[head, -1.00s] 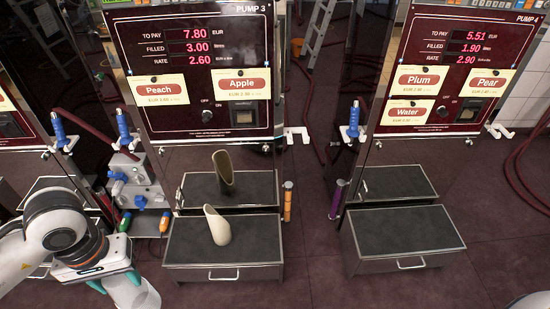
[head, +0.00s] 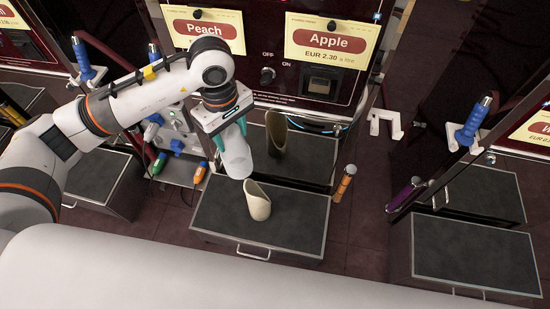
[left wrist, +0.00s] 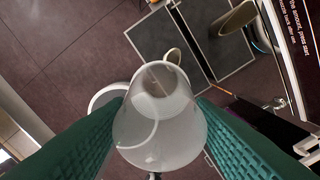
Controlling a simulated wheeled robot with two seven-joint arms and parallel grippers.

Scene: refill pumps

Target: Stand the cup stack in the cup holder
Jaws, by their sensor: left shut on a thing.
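The cup stack (head: 236,158) is translucent whitish plastic and hangs tilted below my left gripper (head: 229,130). My left gripper is shut on it; the green fingers lie on both sides of the stack. The stack also fills the middle of the left wrist view (left wrist: 155,130). The cup holder (head: 257,202), a beige tube with a slanted open top, stands upright on the dark-topped drawer unit. The stack is above and slightly left of it in the head view, apart from it. In the left wrist view the holder (left wrist: 174,56) is partly hidden behind the stack. My right gripper is not in view.
The drawer unit (head: 300,215) has a clear top around the holder. The glossy pump front behind mirrors the holder and drawer. An orange cylinder (head: 344,184) stands at its right. Colored nozzles (head: 199,174) are at the left. A second drawer unit (head: 470,262) is at right.

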